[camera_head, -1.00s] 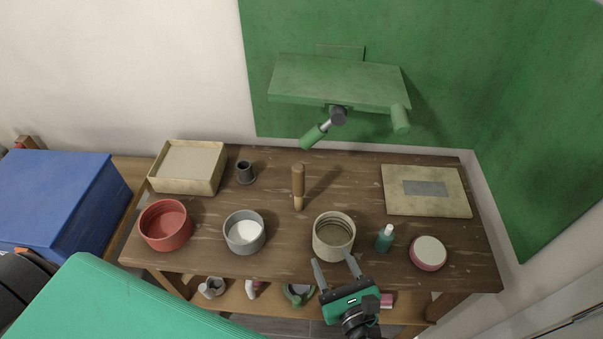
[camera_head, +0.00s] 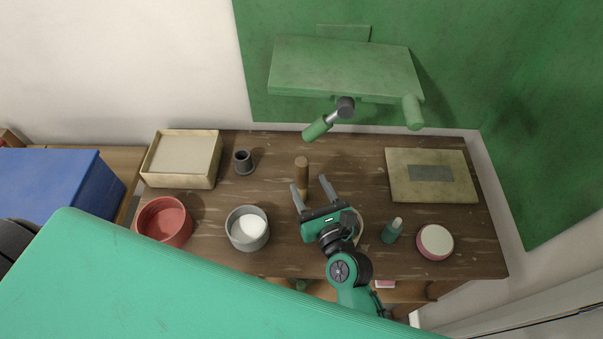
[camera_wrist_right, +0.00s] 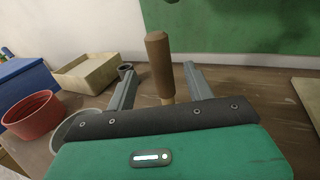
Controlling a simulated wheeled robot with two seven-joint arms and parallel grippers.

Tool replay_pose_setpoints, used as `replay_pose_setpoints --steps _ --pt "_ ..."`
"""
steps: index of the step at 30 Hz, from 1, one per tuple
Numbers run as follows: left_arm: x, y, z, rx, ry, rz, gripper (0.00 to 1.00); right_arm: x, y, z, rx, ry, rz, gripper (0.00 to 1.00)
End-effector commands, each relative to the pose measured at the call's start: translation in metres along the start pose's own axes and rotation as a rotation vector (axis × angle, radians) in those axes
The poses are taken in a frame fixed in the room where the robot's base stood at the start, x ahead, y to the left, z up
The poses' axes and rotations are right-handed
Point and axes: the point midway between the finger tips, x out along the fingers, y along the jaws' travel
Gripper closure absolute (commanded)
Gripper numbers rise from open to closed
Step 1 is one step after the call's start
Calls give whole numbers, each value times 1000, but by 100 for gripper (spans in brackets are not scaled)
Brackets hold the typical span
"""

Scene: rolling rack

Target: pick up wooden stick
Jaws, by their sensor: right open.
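The wooden stick (camera_head: 302,172) stands upright on the brown table, with a thicker, darker upper part. It also shows in the right wrist view (camera_wrist_right: 159,62), between the two fingers and beyond the gripper body. My right gripper (camera_head: 308,183) is open and empty, with its fingers pointing toward the back of the table. In the head view the left finger overlaps the lower part of the stick. I cannot tell whether a finger touches it. The stick's lower end is hidden in the right wrist view. My left gripper is not in view.
A grey bowl (camera_head: 235,240) and red bowl (camera_head: 152,232) stand left. A dark cup (camera_head: 243,162) and cream box (camera_head: 180,183) are behind them. A green bottle (camera_head: 391,232), pink round container (camera_head: 435,243) and flat board (camera_head: 440,192) are right. A green fixture (camera_head: 345,70) overhangs the back.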

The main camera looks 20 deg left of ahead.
Motion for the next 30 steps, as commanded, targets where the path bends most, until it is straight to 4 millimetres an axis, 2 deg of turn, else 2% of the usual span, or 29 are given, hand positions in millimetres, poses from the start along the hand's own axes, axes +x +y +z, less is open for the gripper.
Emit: replay_pose_setpoints --steps 6,13,18,26,27,30 --pt "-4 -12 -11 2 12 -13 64 12 0 1 -1 0 1 47" --pt "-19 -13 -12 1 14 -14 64 39 -1 0 -4 1 2 47" --pt "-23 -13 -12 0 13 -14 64 56 -1 -2 -1 1 0 47" --pt "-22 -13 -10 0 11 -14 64 58 -1 -4 0 1 0 47" --pt "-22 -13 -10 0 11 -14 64 58 -1 -4 0 1 0 49" --pt "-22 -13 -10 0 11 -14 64 58 -1 -4 0 1 0 68"
